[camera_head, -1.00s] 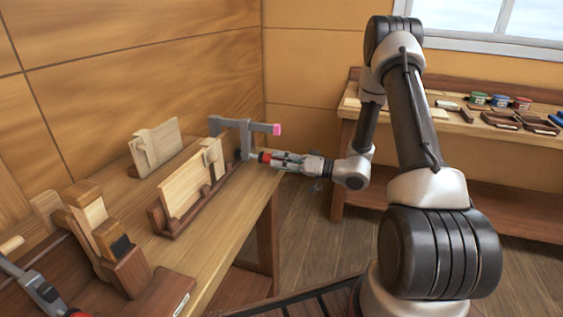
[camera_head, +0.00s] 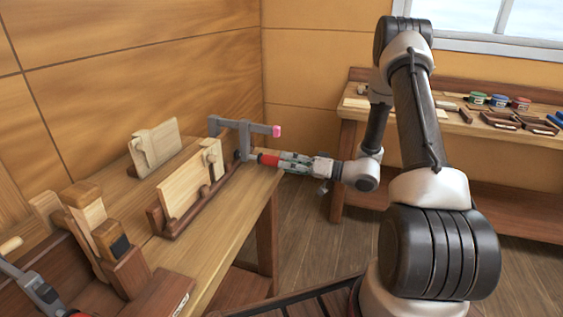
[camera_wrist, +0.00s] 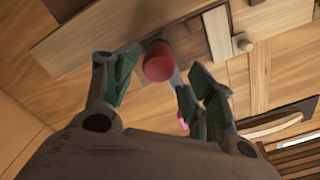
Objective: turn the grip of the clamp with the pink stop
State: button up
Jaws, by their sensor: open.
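The grey clamp (camera_head: 243,136) stands at the right end of the workbench in the head view, with the pink stop (camera_head: 277,131) on the end of its upper arm. Its red grip (camera_head: 267,160) sticks out to the right, toward my gripper (camera_head: 284,162). In the wrist view the red grip (camera_wrist: 158,62) shows end-on between the spread fingers of my gripper (camera_wrist: 160,76), with gaps at both sides. The pink stop also shows there (camera_wrist: 183,122), partly hidden behind the right fingers. My gripper is open and holds nothing.
Pale boards (camera_head: 190,187) in a wooden holder stand left of the clamp. Another clamp (camera_head: 40,290) lies at the lower left. A second bench (camera_head: 460,125) with small pots and tools stands at the back right. Open floor lies between the benches.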

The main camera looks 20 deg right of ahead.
jog(key=shift+v, duration=2.4)
